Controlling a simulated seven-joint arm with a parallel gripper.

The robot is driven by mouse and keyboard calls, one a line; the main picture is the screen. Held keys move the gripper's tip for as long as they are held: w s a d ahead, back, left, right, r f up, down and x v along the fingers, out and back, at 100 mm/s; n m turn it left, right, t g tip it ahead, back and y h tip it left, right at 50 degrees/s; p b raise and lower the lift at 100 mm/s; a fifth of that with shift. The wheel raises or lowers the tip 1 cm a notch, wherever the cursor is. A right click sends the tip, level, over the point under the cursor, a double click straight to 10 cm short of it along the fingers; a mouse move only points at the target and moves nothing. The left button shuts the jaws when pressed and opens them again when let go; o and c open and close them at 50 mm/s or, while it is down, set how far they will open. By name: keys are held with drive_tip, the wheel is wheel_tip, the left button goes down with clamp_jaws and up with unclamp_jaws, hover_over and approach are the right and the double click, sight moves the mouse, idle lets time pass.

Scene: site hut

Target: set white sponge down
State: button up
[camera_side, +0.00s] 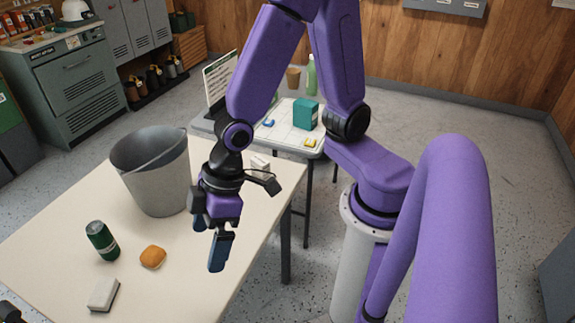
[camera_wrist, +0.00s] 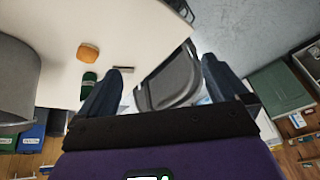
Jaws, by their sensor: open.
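A white sponge (camera_side: 103,294), a pale block with a greyish lower part, lies on the near left part of the cream table (camera_side: 62,215). In the wrist view a small pale bar (camera_wrist: 123,69) beside the left fingertip looks like the same sponge. My gripper (camera_side: 208,250) is open, pointing down near the table's right edge, well to the right of the sponge. In the wrist view my gripper (camera_wrist: 163,65) has its fingers wide apart and nothing held between them.
An orange-brown sponge or bun (camera_side: 153,257) and a green can (camera_side: 102,240) lie near the white sponge. A grey bucket (camera_side: 157,180) stands behind, left of my gripper. A small white block (camera_side: 261,163) is behind my gripper. A dark chair (camera_wrist: 172,80) stands past the table.

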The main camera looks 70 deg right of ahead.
drive_tip(key=s+d+r+n+h, duration=0.1)
drive_tip(key=s+d+r+h, duration=0.1)
drive_tip(key=s+d, duration=0.3)
drive_tip(key=s+d+r+n+g+h, duration=0.1)
drive_tip(key=s+d+r, duration=0.3)
drive_tip(key=d, duration=0.7)
drive_tip(key=shift+s+d+r+n+g+h, duration=0.2)
drive_tip(key=shift+s+r+n+g+h, duration=0.1)
drive_tip(key=shift+s+n+h, duration=0.15)
